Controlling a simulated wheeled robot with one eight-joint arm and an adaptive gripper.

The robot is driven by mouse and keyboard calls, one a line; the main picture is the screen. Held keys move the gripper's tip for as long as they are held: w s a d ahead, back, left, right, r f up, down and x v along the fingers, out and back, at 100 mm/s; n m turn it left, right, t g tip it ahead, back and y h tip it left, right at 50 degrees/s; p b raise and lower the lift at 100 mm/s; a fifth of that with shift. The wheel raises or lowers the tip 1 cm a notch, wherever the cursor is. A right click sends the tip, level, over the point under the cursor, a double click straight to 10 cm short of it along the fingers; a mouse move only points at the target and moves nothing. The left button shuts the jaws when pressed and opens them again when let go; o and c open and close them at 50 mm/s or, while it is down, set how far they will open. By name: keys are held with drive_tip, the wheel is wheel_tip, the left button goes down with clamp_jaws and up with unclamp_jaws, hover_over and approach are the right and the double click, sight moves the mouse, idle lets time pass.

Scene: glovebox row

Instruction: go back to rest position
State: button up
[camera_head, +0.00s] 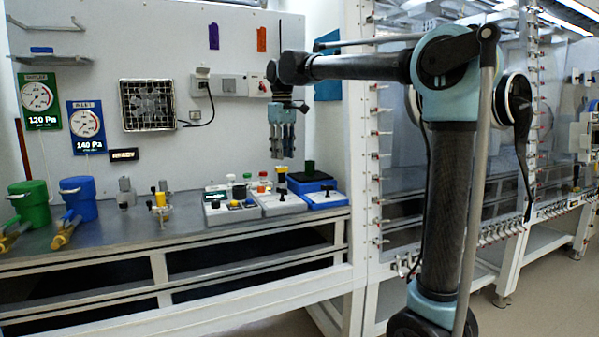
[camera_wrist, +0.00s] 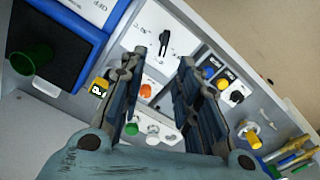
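My gripper (camera_head: 282,156) hangs fingers-down in the head view, above the right part of the workbench (camera_head: 125,238). It is clear of the instruments below it. In the wrist view, the two fingers of my gripper (camera_wrist: 158,66) are apart, with bare panel visible between them. It is open and holds nothing. My arm reaches left across the head view from its column.
Below stand white instrument boxes (camera_head: 230,214) with several small caps, and a blue box (camera_head: 311,184) with a green cup (camera_wrist: 32,59). Green (camera_head: 30,203) and blue (camera_head: 78,198) buckets stand at left. Glovebox panels (camera_head: 400,150) with knobs rise beside my arm.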

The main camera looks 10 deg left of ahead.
drive_tip(key=s+d+f+m+t, duration=0.1)
drive_tip(key=s+d+f+m, duration=0.4)
drive_tip(key=d, duration=0.7)
drive_tip(key=s+d+f, duration=0.4)
drive_tip(key=d+f, duration=0.3)
drive_tip(key=d, duration=0.6)
drive_tip(key=s+d+f+m, duration=0.2)
drive_tip(key=s+d+f, duration=0.2)
drive_tip(key=f, duration=0.3)
drive_tip(key=s+d+f+m, duration=0.2)
drive_tip(key=s+d+f, duration=0.2)
drive_tip(key=s+f, duration=0.2)
drive_tip(key=s+d+f+m+t, duration=0.1)
drive_tip(key=s+d+f, duration=0.3)
drive_tip(key=f, duration=0.5)
drive_tip(key=shift+s+d+f+m, duration=0.35)
drive_tip(key=shift+s+m, duration=0.15)
drive_tip(key=shift+s, duration=0.15)
drive_tip(key=shift+w+f, duration=0.15)
drive_tip(key=shift+w, duration=0.3)
